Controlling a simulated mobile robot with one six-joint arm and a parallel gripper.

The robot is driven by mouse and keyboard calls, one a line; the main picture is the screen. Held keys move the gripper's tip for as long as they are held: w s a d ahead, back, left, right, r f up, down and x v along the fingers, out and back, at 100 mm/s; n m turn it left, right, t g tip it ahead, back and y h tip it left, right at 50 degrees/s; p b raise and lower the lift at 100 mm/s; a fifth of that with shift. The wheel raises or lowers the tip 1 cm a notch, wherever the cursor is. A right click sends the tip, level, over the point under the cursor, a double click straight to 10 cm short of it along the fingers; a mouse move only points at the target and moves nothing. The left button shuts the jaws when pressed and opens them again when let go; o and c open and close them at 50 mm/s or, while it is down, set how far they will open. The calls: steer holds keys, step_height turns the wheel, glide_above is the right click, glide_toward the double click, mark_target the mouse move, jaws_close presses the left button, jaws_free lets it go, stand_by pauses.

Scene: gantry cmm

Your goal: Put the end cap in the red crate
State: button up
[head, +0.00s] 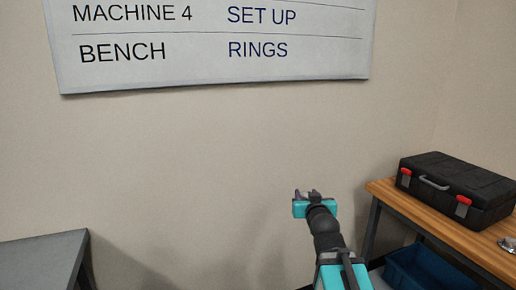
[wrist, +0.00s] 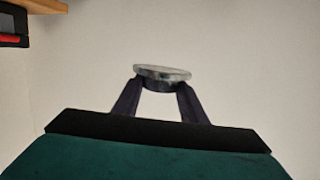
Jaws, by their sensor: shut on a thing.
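My gripper (head: 308,194) is raised in front of the bare wall in the head view, with the arm reaching up from the bottom. In the wrist view my gripper (wrist: 160,88) is shut on a round grey metal piece (wrist: 163,73), which looks like the end cap. Its pale disc-like top sticks out past the fingertips, and a darker part sits between them. It is held clear of any surface. No red crate shows in either view.
A wooden bench (head: 440,227) at the right bears a black toolbox (head: 458,186) with red latches and a small metal part (head: 508,244). A blue crate (head: 424,272) is below it. A grey table (head: 42,262) is at lower left. A whiteboard (head: 215,68) hangs above.

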steer(key=shift+r+p, duration=0.55)
steer(key=shift+r, duration=0.4)
